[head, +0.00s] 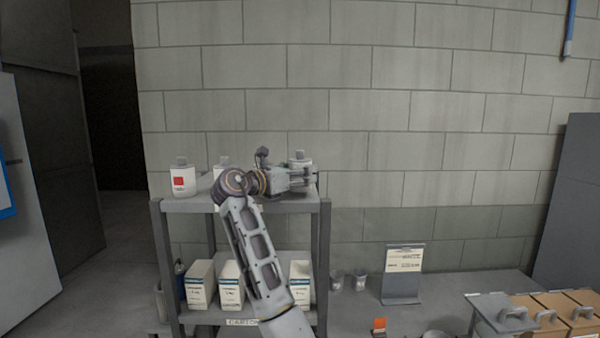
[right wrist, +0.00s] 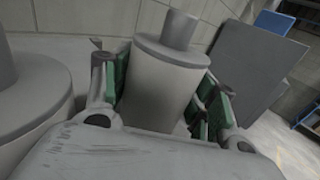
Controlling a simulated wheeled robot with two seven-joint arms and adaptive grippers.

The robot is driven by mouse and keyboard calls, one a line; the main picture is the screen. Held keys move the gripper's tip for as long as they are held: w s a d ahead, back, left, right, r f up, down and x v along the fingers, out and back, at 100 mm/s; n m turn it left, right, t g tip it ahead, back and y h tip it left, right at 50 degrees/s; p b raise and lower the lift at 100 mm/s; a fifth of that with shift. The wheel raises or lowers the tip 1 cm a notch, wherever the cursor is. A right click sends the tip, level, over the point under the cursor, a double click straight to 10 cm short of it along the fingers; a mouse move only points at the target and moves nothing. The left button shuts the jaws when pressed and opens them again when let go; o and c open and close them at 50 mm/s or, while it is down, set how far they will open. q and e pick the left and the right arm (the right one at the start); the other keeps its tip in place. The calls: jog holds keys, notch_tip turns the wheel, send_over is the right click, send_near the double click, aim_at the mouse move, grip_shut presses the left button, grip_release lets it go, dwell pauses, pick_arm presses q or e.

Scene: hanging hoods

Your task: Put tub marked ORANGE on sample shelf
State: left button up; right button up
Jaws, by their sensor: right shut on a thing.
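My right gripper (head: 302,177) is at the right end of the top board of a grey rack (head: 285,207). It is shut on a white tub with a grey lid (head: 300,162). In the right wrist view, the green-padded fingers sit on both sides of this held tub (right wrist: 162,88), which is nearly upright. I cannot read any mark on it, nor tell whether its base touches the board. Another tub (head: 221,163) is partly hidden behind my arm. My left gripper is not in view.
White cartons (head: 199,284) stand on the rack's lower board. Two small cups (head: 348,281), a sign on a grey stand (head: 403,262) and an orange-marked item (head: 379,325) are to the right. Brown boxes (head: 556,310) are at lower right. Another tub (right wrist: 30,95) is close left of the gripper.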

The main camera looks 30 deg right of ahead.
jog(key=shift+w+d+f, duration=0.1)
jog(key=shift+w+f, duration=0.1)
jog(key=shift+f, duration=0.1)
jog(key=shift+f, duration=0.4)
dwell(0.9)
jog(key=o, duration=0.9)
jog(key=shift+r, duration=0.1)
jog(key=shift+r, duration=4.85)
